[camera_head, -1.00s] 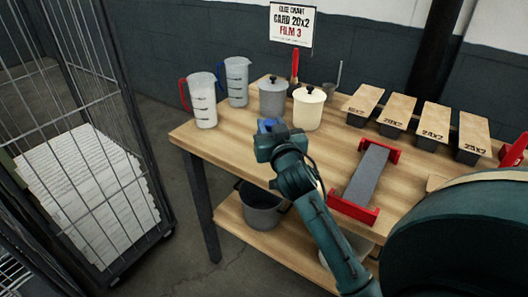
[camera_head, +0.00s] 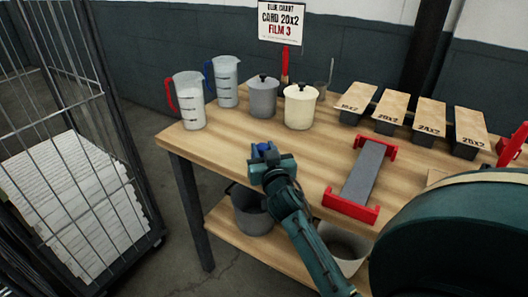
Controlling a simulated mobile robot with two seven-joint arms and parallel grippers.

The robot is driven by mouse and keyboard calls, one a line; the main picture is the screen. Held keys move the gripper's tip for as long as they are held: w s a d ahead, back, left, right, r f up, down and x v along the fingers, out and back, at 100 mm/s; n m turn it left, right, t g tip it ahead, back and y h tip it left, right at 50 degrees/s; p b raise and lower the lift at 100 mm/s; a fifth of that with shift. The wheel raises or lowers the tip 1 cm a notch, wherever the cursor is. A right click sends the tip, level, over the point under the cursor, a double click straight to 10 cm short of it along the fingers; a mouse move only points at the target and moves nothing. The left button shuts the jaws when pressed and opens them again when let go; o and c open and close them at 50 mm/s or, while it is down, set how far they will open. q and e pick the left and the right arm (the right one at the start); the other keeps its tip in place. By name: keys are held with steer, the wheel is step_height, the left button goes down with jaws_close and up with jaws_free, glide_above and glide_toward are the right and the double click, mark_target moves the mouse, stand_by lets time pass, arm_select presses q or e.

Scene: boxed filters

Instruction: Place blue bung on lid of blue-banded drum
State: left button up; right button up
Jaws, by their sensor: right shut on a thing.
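My right gripper (camera_head: 264,155) is over the front left part of the wooden table. It is shut on a small blue thing, taken as the blue bung (camera_head: 263,148), which shows only in part between the fingers. I cannot tell how far above the table top it is. No drum with a blue band can be made out in this view. My left gripper is not in view.
On the table stand a red-handled jug (camera_head: 189,101), a blue-handled jug (camera_head: 226,82), a grey lidded pot (camera_head: 263,97) and a cream lidded pot (camera_head: 300,107). A red-ended grey stand (camera_head: 363,175) and several labelled boxes (camera_head: 394,109) are right. A wire cage (camera_head: 75,150) stands left.

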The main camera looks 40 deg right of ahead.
steer(key=o, duration=0.5)
steer(key=shift+f, duration=0.1)
steer(key=o, duration=0.5)
steer(key=shift+c, duration=0.2)
steer(key=shift+r, duration=0.2)
